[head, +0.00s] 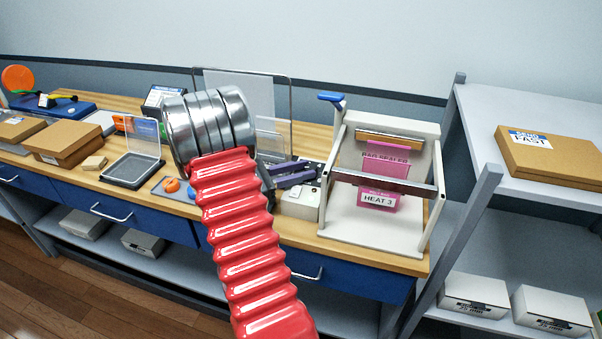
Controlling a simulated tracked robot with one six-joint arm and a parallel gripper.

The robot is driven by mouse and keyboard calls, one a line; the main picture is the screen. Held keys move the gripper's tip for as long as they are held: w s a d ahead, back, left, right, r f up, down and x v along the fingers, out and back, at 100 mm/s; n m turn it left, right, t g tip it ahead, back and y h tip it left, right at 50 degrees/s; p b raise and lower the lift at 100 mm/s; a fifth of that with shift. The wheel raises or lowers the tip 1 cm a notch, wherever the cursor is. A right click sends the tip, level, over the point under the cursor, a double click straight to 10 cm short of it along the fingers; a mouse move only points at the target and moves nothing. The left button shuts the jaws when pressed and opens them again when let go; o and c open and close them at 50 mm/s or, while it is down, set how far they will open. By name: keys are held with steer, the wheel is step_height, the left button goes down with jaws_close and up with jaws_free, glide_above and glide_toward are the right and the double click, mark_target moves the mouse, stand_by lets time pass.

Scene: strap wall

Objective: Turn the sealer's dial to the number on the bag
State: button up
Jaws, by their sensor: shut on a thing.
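The bag sealer (432,215) is a white frame on the right end of the bench, with a blue-handled lever at its upper left. A pink bag (378,166) hangs in it, and its label (377,199) reads HEAT 3. A small white control box (300,204) is at the sealer's left side. My gripper (312,174), with dark purple fingers, is at the top of this box. It is shut on what appears to be the dial, which the fingers hide. The dial's numbers and pointer cannot be seen.
My red arm covers the bench's middle front. Left of it are an open clear-lidded case (133,169), cardboard boxes (68,143) and small orange and blue parts. A clear upright panel (283,92) stands behind. A grey shelf rack (485,182) with boxes is at the right.

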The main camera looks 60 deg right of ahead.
steer(key=shift+w+d+m+g+y, duration=0.1)
steer(key=shift+d+m+g+y, duration=0.05)
steer(key=shift+m+g+y, duration=0.6)
steer(key=shift+w+d+m+g+y, duration=0.1)
steer(key=shift+d+m+g+y, duration=0.05)
steer(key=shift+m+g+y, duration=0.55)
steer(key=shift+y, duration=0.25)
steer(key=o, duration=1)
steer(key=shift+o, duration=0.2)
steer(key=shift+w, duration=0.1)
steer(key=v, duration=1.3)
steer(key=shift+w+a, duration=0.15)
steer(key=shift+a, duration=0.1)
